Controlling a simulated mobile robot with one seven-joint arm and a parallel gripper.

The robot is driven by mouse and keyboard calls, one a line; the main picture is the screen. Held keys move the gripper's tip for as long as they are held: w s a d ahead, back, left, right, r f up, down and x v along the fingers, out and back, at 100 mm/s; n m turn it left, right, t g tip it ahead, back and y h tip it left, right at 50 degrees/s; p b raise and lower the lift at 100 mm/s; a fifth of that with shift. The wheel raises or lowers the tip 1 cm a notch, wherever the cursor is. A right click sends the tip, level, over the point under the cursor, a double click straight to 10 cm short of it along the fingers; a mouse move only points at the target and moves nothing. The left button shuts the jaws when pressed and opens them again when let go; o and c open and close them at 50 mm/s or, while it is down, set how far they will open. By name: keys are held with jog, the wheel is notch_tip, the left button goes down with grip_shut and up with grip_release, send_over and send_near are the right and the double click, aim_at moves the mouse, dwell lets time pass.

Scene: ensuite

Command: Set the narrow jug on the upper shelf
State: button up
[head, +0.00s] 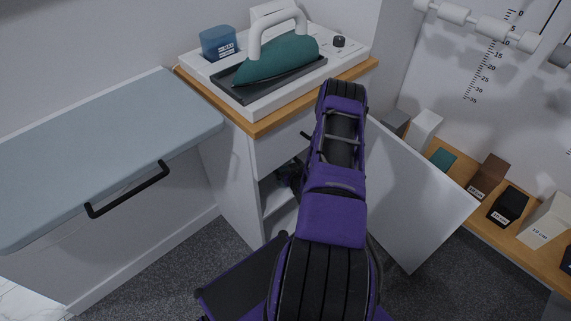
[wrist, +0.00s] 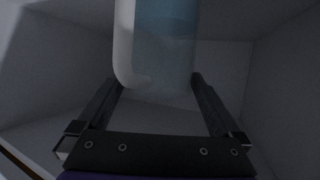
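The narrow jug (wrist: 155,50) shows at the top of the wrist view, pale on its left side and see-through blue on the rest. Its upper part is cut off by the frame. My gripper (wrist: 156,82) has one finger at each side of the jug's lower part, and both fingertips seem to touch it. Pale walls surround them, the inside of the cabinet (head: 228,185). In the head view my arm hides most of the cabinet opening, the gripper is only a dark shape, and the jug cannot be made out. A pale shelf edge (head: 276,204) shows below.
The cabinet door (head: 420,195) stands open at the right. An iron (head: 275,58) and a blue container (head: 218,43) sit on the cabinet top. A grey-blue board (head: 100,150) lies left. Labelled blocks line a wooden ledge (head: 480,215) at the right.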

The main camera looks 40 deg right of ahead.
jog(key=p+v, duration=0.2)
jog(key=v, duration=1)
jog(key=shift+d+r, duration=0.1)
jog(key=shift+r, duration=0.05)
